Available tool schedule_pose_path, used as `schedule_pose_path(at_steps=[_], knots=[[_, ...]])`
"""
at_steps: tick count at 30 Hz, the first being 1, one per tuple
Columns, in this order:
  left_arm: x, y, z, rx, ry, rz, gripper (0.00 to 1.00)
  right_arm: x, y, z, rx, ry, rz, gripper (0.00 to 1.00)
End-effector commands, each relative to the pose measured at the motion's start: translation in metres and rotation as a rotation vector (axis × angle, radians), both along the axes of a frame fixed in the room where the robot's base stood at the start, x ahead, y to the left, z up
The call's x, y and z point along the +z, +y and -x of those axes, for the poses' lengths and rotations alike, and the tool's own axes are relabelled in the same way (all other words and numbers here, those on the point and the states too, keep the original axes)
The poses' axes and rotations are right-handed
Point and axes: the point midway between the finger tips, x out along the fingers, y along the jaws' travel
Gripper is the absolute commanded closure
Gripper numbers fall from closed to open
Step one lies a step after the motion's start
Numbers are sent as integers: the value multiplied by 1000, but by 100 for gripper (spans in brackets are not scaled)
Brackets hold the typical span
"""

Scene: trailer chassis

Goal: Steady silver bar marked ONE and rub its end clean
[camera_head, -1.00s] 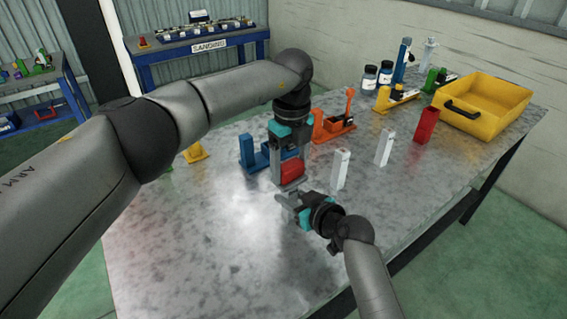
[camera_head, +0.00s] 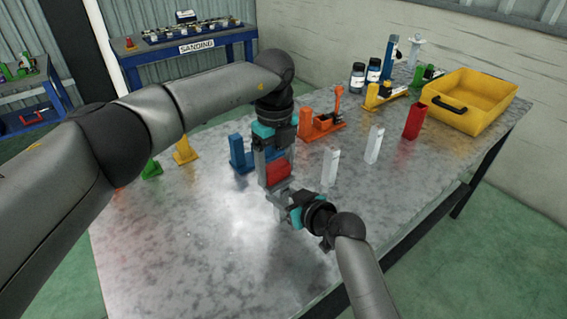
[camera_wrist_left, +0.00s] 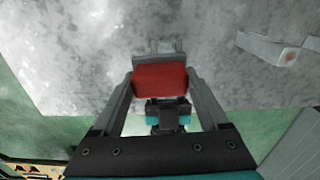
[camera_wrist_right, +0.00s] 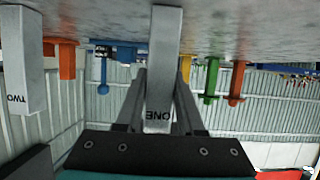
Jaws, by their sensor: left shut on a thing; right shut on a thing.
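My left gripper (camera_head: 272,172) is shut on a red block (camera_head: 279,173), which also shows between the fingers in the left wrist view (camera_wrist_left: 160,79). My right gripper (camera_wrist_right: 158,88) is shut on the silver bar marked ONE (camera_wrist_right: 163,40). The bar runs up and down between its fingers, with the lettering inverted in the right wrist view. In the head view my right gripper reaches in just below the red block, and the bar is mostly hidden there. I cannot tell whether the block touches the bar's end.
Two pale bars (camera_head: 331,166) (camera_head: 374,146) stand upright to the right; one marked TWO (camera_wrist_right: 22,70) shows in the right wrist view. A red holder (camera_head: 414,122) and yellow bin (camera_head: 470,105) stand farther right. Blue (camera_head: 238,155) and orange (camera_head: 325,125) fixtures stand behind. The front table is clear.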

Motion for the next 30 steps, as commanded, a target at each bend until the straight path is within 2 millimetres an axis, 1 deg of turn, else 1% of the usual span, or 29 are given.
schedule_pose_path(at_steps=[2,4,6,8,21,27,30], knots=[[-1,8,5,1,1,-2,98,0,0,0,-1,1,0,100],[4,6,5,0,0,-2,98,0,0,0,-1,1,0,100],[23,6,4,-1,-6,-1,98,0,0,0,0,1,1,100],[26,6,4,0,-2,-1,98,0,0,0,0,1,1,100],[66,6,4,0,-2,-1,98,0,0,0,0,1,1,100],[80,6,4,0,-2,-1,98,0,0,0,0,1,1,100],[82,6,5,0,0,-1,98,0,0,0,0,1,1,100]])
